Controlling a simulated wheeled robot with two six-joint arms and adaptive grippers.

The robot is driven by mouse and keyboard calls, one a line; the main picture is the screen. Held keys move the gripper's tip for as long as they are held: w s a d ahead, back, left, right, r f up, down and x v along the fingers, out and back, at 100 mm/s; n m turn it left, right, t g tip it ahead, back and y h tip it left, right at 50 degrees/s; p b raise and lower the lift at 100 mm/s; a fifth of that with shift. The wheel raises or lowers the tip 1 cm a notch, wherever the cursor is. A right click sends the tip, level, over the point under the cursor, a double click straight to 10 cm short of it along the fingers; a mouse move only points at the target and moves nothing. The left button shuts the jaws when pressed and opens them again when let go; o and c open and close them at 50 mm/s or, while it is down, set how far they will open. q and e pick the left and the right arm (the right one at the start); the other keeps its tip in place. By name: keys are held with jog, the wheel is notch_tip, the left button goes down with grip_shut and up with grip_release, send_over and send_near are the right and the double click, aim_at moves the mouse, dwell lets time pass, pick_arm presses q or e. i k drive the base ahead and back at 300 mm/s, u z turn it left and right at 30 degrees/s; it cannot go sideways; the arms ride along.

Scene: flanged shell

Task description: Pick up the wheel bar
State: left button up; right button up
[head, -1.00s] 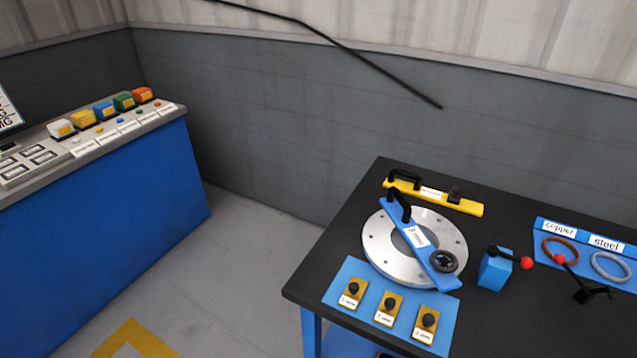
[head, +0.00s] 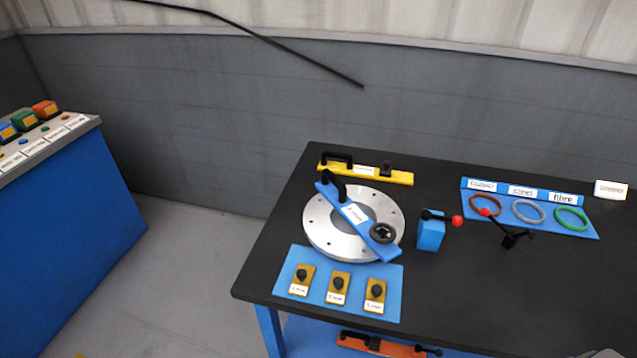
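A blue bar (head: 356,214) with a black handle at its far left end and a black handwheel (head: 382,232) near its other end lies slantwise across the round silver flange (head: 318,232). It carries a white label. A yellow bar (head: 399,178) with a black handle and a black knob lies behind the flange. An orange bar (head: 402,349) with black fittings lies on the lower shelf, partly cut off by the frame edge. Neither of my grippers shows in the head view.
The black table (head: 437,316) also bears a blue mat (head: 289,265) with several knobbed brass blocks. A blue block (head: 431,235) with a red-tipped lever and a blue board (head: 577,231) with three rings are at right. A blue console (head: 70,215) stands left, across open floor.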

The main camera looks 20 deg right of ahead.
aim_at(330, 186)
jog(key=z, duration=1.25)
jog(key=k, duration=0.35)
jog(key=u, duration=0.65)
jog(key=i, duration=1.1)
jog(key=z, duration=0.6)
jog(key=k, duration=0.4)
